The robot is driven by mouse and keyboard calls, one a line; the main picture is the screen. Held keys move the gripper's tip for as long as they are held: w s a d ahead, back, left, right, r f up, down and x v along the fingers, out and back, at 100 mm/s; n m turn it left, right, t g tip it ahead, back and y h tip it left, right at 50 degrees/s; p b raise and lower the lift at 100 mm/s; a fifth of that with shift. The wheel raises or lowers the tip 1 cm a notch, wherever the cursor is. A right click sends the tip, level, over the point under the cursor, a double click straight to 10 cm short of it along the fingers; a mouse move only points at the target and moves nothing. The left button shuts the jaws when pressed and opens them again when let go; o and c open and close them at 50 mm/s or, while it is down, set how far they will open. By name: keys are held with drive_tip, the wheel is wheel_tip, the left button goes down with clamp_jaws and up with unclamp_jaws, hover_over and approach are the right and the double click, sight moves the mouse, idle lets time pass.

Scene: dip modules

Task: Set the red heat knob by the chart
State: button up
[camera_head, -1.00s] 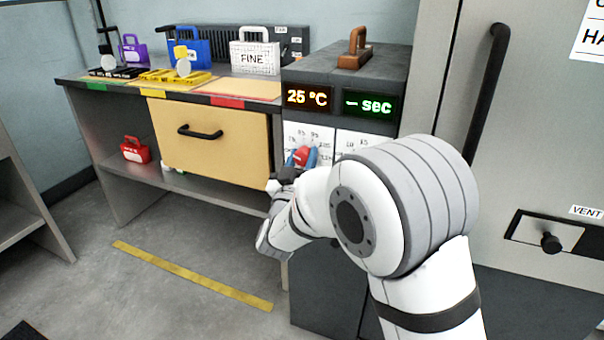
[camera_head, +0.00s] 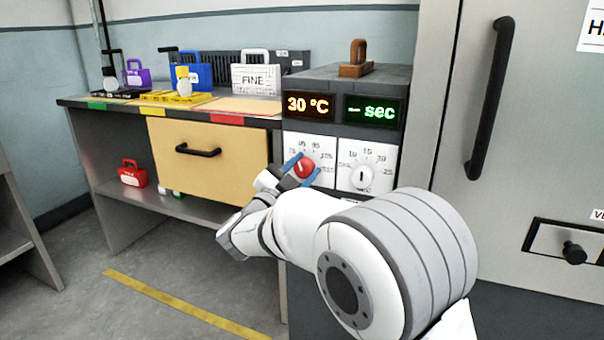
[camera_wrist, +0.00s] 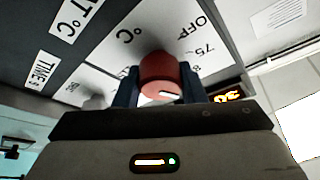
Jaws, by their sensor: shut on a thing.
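The red heat knob (camera_head: 304,166) sits on a white dial plate (camera_head: 325,147) on the front of the dark oven unit. My gripper (camera_head: 301,168) is shut on the knob, with one blue finger on each side of it. The wrist view also shows the red knob (camera_wrist: 160,76) between the dark fingers, with a white mark on it. The temperature display (camera_head: 308,106) above reads 30 °C in orange. The green display (camera_head: 372,109) reads "– sec". No chart that I can identify for sure is in view.
A white time knob (camera_head: 362,177) stands right of the red one. Left is a bench with a drawer (camera_head: 209,156), a white FINE case (camera_head: 255,76) and a blue case (camera_head: 190,74). A red case (camera_head: 132,174) stands on the lower shelf. A black door handle (camera_head: 490,98) is at right.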

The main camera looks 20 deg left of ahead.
drive_tip(key=m, duration=0.2)
drive_tip(key=m+g+h, duration=0.1)
drive_tip(key=m, duration=0.1)
drive_tip(key=shift+m+g, duration=0.3)
drive_tip(key=shift+m+g+h, duration=0.4)
drive_tip(key=shift+m+g, duration=0.5)
drive_tip(key=shift+m, duration=1.2)
drive_tip(key=o, duration=1)
drive_tip(key=p+v, duration=0.3)
drive_tip(key=v, duration=0.4)
drive_tip(key=shift+s+a, duration=0.15)
drive_tip(key=shift+s, duration=0.2)
